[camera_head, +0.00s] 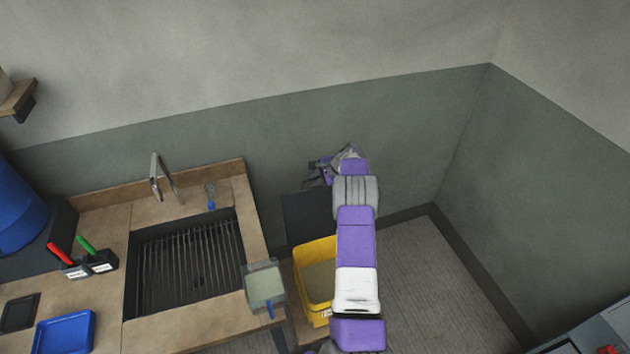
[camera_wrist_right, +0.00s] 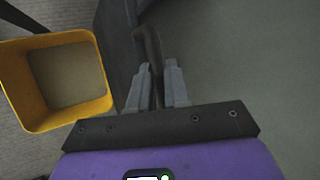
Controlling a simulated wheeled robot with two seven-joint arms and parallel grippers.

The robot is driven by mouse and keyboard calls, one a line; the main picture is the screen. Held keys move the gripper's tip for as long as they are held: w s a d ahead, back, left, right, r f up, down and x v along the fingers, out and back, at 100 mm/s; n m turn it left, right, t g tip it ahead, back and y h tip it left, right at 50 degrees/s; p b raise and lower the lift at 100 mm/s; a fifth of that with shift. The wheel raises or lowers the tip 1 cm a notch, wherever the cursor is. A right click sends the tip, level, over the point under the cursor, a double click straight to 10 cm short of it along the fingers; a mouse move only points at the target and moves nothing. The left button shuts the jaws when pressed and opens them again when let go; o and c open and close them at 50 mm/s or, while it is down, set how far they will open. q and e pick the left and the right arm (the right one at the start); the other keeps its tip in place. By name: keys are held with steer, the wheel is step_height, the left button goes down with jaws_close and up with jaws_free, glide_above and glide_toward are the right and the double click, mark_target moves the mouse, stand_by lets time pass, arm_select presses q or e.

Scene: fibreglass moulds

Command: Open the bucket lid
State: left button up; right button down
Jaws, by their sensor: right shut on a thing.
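The yellow bucket (camera_head: 300,285) stands on the floor right of the sink counter, partly hidden by my right arm. Its top is uncovered and its pale inside shows; it also shows at the left of the right wrist view (camera_wrist_right: 22,90). A dark grey lid panel (camera_head: 305,218) stands raised behind the bucket, against the wall side. My right gripper (camera_head: 322,172) is above and behind the bucket, by the panel's upper right. In the right wrist view its fingers (camera_wrist_right: 157,85) are shut on a dark curved handle (camera_wrist_right: 150,45) beside the panel. My left gripper is out of view.
A wooden counter (camera_head: 105,222) with a grated sink (camera_head: 185,265) and a tap (camera_head: 160,180) lies left of the bucket. A blue-handled scraper or pan (camera_head: 265,285) sits at the counter's right edge. The floor (camera_head: 430,290) to the right is clear, up to the walls.

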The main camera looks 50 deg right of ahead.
steer(key=shift+s+f, duration=0.1)
steer(key=shift+f, duration=0.1)
steer(key=c, duration=1.3)
jaws_free()
steer(key=shift+o, duration=0.7)
steer(key=shift+s+a, duration=0.1)
steer(key=shift+a, duration=0.05)
steer(key=shift+f, duration=0.1)
steer(key=b+v, duration=0.1)
steer(key=v, duration=0.7)
steer(key=shift+w+r, duration=0.3)
